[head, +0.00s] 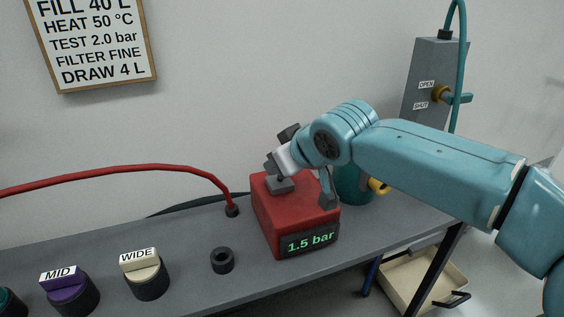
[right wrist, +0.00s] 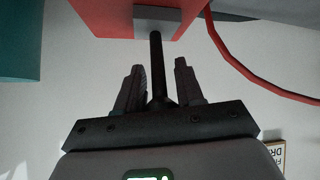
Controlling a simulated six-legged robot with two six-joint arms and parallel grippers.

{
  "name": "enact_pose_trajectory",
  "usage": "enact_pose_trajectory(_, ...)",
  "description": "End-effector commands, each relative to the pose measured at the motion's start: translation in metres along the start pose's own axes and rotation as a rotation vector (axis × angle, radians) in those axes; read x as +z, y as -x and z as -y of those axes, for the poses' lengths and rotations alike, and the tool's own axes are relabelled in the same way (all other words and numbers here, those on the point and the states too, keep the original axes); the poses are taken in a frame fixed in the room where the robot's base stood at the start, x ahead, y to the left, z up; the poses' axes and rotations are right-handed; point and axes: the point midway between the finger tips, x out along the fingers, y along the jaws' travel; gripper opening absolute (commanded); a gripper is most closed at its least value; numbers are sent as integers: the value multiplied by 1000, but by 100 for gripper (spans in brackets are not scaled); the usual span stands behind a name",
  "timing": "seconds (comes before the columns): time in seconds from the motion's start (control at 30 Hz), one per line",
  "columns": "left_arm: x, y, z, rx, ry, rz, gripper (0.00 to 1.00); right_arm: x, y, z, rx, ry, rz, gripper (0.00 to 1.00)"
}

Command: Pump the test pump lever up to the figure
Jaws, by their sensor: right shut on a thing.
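The red test pump (head: 265,221) stands on the grey bench, and its display (head: 310,242) reads 1.5 bar. A grey block (head: 281,185) sits on its top. My right gripper (head: 279,152) is just above that block and largely hides the lever in the head view. In the right wrist view the black lever (right wrist: 155,50) rises from the grey block (right wrist: 157,20) and runs between the fingers of my right gripper (right wrist: 160,70), which is shut on it. The wall sign (head: 92,42) reads TEST 2.0 bar. My left gripper is not in view.
A red hose (head: 130,168) ends at a black fitting beside the pump. A black ring (head: 222,260) and the WIDE (head: 147,278) and MID (head: 70,291) pieces stand left. A teal container (head: 352,186) is behind my arm. A valve box (head: 425,82) hangs right.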

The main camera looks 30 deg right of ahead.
Motion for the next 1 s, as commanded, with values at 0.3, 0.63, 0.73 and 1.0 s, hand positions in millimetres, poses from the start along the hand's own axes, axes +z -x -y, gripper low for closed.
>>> enact_pose_trajectory(0.3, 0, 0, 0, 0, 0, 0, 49, 3, 0, 1, -1, 1, 6, 56)
enact_pose_trajectory(0.63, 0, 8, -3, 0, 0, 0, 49, -1, 40, 0, -1, 0, -1, 56)
enact_pose_trajectory(0.73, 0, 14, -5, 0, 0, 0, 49, -2, 68, 0, -1, 1, -1, 56)
enact_pose_trajectory(1.0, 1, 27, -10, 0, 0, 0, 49, -1, 134, 0, -2, 1, 1, 56)
